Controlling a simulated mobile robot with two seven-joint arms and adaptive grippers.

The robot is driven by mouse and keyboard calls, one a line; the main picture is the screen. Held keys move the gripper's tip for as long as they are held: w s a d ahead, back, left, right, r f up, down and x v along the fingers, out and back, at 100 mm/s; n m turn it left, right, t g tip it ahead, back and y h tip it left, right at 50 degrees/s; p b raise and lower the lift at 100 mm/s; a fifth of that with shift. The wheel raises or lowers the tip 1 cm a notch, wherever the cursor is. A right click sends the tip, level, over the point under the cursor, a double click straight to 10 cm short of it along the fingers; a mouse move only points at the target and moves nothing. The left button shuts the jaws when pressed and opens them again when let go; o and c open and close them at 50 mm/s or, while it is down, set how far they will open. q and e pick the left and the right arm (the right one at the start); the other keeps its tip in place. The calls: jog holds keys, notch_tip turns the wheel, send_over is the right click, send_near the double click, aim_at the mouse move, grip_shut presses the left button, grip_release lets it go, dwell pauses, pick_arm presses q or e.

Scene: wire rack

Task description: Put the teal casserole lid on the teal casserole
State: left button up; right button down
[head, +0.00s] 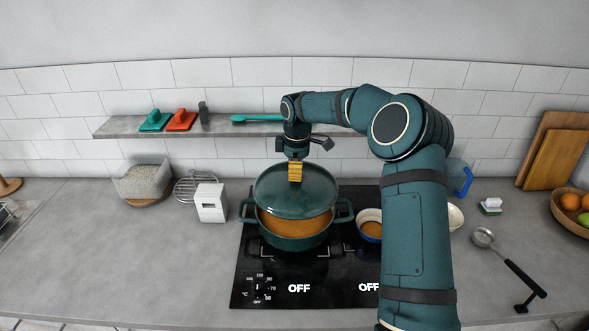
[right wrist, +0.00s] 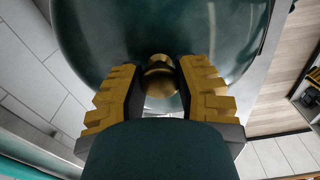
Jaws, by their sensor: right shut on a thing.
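The teal casserole (head: 293,239) stands on the black hob with orange-brown food inside. The teal casserole lid (head: 292,190) is above the back of the pot, and food shows below its front edge. Whether its back edge touches the rim is hidden. My right gripper (head: 295,171) is shut on the lid's knob from above. In the right wrist view, the brass knob (right wrist: 159,76) sits between the yellow fingertips (right wrist: 160,85), with the lid's teal surface (right wrist: 110,40) beyond. My left gripper is not in view.
A white box (head: 211,204) is to the left. A wall shelf (head: 120,127) with brushes runs behind. A ladle (head: 505,258) lies at the right.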

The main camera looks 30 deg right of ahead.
jog(key=shift+w, duration=0.1)
jog(key=shift+f+b, duration=1.5)
jog(key=shift+f, duration=1.45)
jog(key=shift+f, duration=0.15)
jog(key=shift+f, duration=0.85)
dwell(1.3)
jog(key=c, duration=0.7)
grip_release()
jog(key=shift+c, duration=0.2)
jog(key=o, duration=0.5)
jog(key=shift+f, duration=0.1)
jog(key=shift+c, duration=0.2)
